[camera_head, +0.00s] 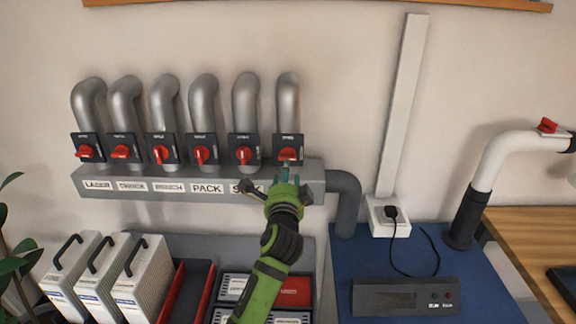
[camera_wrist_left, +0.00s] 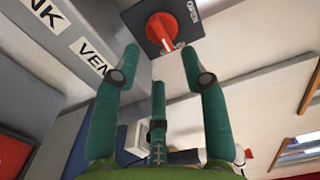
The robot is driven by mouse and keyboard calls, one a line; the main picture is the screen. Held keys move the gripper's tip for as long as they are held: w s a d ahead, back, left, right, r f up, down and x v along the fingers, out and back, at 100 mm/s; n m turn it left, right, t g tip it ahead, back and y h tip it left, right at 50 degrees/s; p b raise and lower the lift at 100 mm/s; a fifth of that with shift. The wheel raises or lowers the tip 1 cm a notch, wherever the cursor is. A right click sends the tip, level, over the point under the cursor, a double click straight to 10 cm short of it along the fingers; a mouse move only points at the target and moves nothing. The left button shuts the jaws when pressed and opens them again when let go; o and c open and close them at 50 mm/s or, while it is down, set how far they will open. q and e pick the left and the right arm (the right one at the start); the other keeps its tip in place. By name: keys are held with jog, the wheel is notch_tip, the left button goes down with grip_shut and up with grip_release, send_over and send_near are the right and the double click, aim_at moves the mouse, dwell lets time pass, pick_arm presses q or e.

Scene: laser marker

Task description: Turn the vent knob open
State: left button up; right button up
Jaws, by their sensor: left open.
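The vent knob (camera_head: 289,153) is the red handle on the black plate at the right end of the row of valves. In the left wrist view the red knob (camera_wrist_left: 161,33) sits beyond my fingers, on a dark plate with the word OPEN at one edge. A label starting "VEN" (camera_wrist_left: 92,58) is on the grey duct near it. My left gripper (camera_head: 284,178) is just below the knob in the head view, its fingers spread. In the left wrist view the fingers (camera_wrist_left: 161,80) are apart with nothing between them, and no contact with the knob shows. My right gripper is not in view.
Several similar red knobs, including a neighbouring one (camera_head: 243,154), line up to the left above the labelled grey duct (camera_head: 150,187). White filter boxes (camera_head: 140,270) and trays stand below. A blue mat (camera_head: 440,250) with a black device (camera_head: 404,297) lies at right.

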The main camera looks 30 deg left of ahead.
aim_at(288, 156)
pick_arm(q)
jog(key=p+x, duration=0.1)
jog(key=x, duration=0.5)
jog(key=shift+w+a+p, duration=0.2)
jog(key=shift+w+p, duration=0.15)
grip_shut()
